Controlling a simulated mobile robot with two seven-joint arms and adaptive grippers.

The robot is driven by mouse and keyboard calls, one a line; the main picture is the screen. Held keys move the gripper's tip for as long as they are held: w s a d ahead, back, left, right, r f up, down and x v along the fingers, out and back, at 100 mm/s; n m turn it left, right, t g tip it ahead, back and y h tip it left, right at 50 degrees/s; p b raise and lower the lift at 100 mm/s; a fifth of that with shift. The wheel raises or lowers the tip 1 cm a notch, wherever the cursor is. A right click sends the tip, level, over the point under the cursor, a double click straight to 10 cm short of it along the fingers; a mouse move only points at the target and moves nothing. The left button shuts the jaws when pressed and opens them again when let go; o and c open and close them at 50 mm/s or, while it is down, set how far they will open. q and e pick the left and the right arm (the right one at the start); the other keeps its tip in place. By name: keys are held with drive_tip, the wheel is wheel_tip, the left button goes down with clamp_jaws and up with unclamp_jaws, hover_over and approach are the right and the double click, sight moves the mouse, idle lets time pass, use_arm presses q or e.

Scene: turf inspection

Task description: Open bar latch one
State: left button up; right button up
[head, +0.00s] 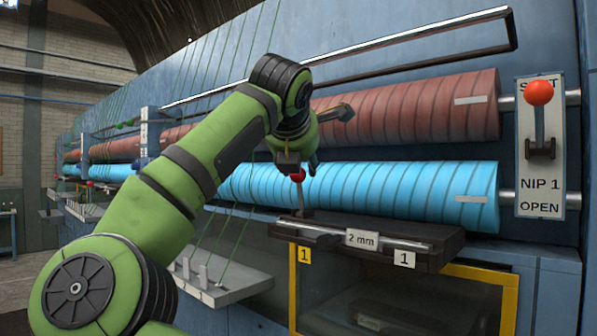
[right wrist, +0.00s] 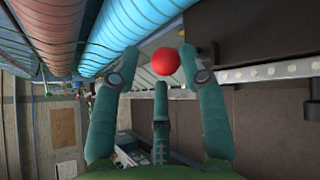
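Bar latch one shows in the head view as a small red knob (head: 298,175) on a dark stem at the left end of a dark bar (head: 365,237). The bar carries a "2 mm" plate and tags marked 1. My right gripper (head: 301,168) is just above the knob and hides part of it. In the right wrist view the red knob (right wrist: 165,61) sits among the tips of the spread green fingers (right wrist: 160,65). The fingers are open, and I cannot tell whether any touches the knob. My left gripper is not in view.
A ribbed red roller (head: 430,108) and a blue roller (head: 400,190) run behind the bar. A "NIP 1" panel (head: 540,180) with a red-knobbed lever is at the right. A yellow-framed opening (head: 508,300) lies below. A pale tray (head: 225,287) juts out left of it.

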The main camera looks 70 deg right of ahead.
drive_tip(key=v, duration=0.8)
drive_tip(key=shift+s+a+r, duration=0.1)
drive_tip(key=shift+s+a, duration=0.05)
drive_tip(key=shift+a, duration=0.2)
drive_tip(key=shift+d, duration=0.1)
